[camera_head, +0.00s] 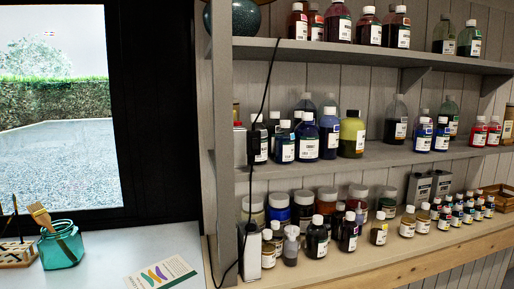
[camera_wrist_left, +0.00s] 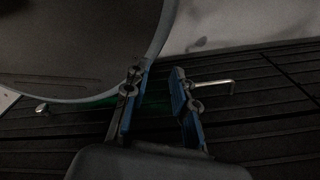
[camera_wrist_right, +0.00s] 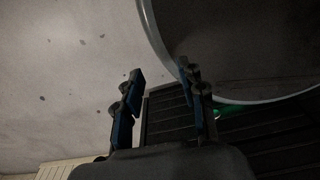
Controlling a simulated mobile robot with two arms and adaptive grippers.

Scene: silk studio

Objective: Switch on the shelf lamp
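A dark teal rounded body (camera_head: 246,16), possibly the lamp's base, stands at the left end of the top shelf, cut off by the top edge of the head view. A thin black cord (camera_head: 264,98) hangs down in front of the shelves near it and reaches the counter at lower left. My left gripper (camera_wrist_left: 160,74) is open and empty in the left wrist view. My right gripper (camera_wrist_right: 161,72) is open and empty in the right wrist view. Neither gripper shows in the head view.
Shelves (camera_head: 400,157) hold many dye bottles and jars. A teal glass jar (camera_head: 62,250) with a brush and a printed card (camera_head: 161,273) are on the white table at lower left. A window (camera_head: 55,120) is behind. Large round rims show close to both grippers.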

